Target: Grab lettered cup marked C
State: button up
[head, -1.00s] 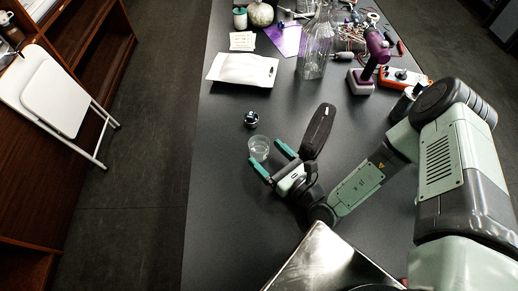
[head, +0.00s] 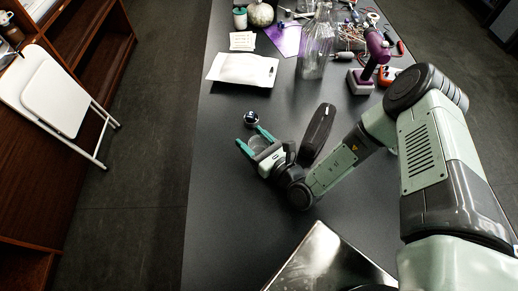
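Whether the fingers touch the cup cannot be told.
A small dark round object (head: 251,119) stands just beyond the fingertips. A black elongated case (head: 317,131) lies close to the right. A white pouch (head: 243,69), a glass bottle (head: 316,48) and a purple drill (head: 373,62) are further back. A metal box (head: 325,262) is at the front.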

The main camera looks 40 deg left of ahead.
jog(key=c, duration=0.6)
jog(key=shift+o, duration=0.2)
jog(key=shift+r, duration=0.15)
